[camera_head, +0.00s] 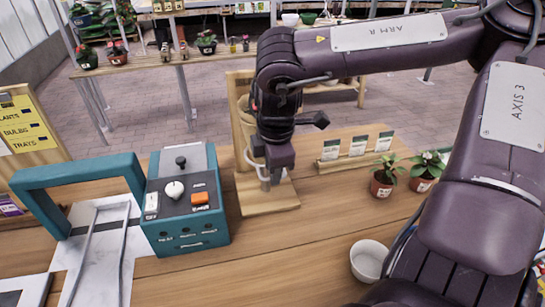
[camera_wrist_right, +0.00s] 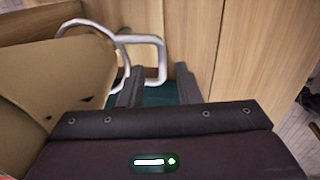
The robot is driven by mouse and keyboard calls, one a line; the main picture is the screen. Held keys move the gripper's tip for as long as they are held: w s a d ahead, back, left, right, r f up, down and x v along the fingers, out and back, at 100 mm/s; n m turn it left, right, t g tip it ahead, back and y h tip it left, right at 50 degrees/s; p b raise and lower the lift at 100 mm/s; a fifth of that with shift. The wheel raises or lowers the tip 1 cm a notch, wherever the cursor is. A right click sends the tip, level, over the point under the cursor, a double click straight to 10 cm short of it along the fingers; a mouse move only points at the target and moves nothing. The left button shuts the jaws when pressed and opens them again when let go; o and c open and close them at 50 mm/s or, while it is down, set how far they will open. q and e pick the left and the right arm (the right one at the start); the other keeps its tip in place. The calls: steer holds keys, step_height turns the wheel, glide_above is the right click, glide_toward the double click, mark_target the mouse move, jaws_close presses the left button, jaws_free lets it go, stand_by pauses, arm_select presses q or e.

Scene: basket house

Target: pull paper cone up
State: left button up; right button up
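A tan paper cone (camera_head: 244,122) hangs on a wooden stand, largely hidden behind my right gripper in the head view. It fills the left side of the right wrist view (camera_wrist_right: 55,75), tilted, with its edge close to the left finger. A pale metal wire loop (camera_wrist_right: 150,60) shows beside the cone, beyond the fingers. My right gripper (camera_head: 270,180) points down in front of the stand. In the wrist view its two fingers (camera_wrist_right: 160,88) are apart with nothing visible held between them. Whether a finger touches the cone I cannot tell. My left gripper is out of view.
The wooden stand (camera_head: 285,196) rises close behind my gripper. A teal machine (camera_head: 187,240) with a teal frame (camera_head: 80,168) stands left. A card rack (camera_head: 357,157), potted plants (camera_head: 383,182) and a white bowl (camera_head: 368,260) are right. The front middle tabletop is clear.

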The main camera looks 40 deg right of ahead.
step_height(320, 180, up, 7)
steer(key=s+b, duration=0.1)
steer(key=shift+a+r, duration=0.15)
steer(key=shift+a, duration=0.2)
steer(key=shift+s, duration=0.1)
